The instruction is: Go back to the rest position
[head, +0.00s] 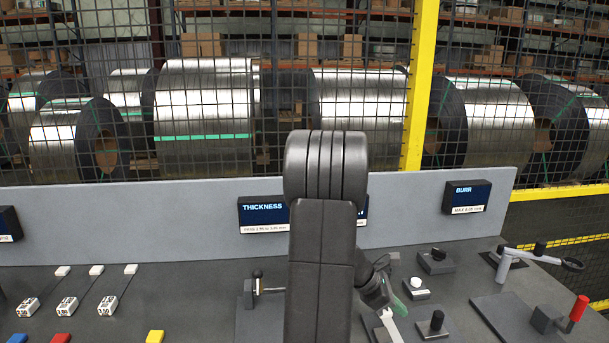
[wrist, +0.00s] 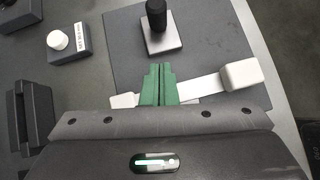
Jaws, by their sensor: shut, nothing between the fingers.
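My gripper (head: 398,306) is low over the grey bench at the right of my arm in the head view. In the wrist view its green fingers (wrist: 158,85) are together and empty. They are above a pale metal strip (wrist: 203,85) with a white block at its right end; the fingers hide the strip's middle. The strip lies across the near edge of a dark plate (wrist: 117,60). In the head view the strip (head: 389,325) shows just below the fingers. I cannot tell whether the fingers touch it.
A black-knobbed block (wrist: 157,28) stands on the plate just beyond the fingers. A white-knobbed block (wrist: 67,43) is left of it. A red-handled device (head: 576,311) stands at right. Several white-tagged strips (head: 68,304) lie at left. Screens (head: 264,213) line the back panel; mesh fencing (head: 120,90) stands behind.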

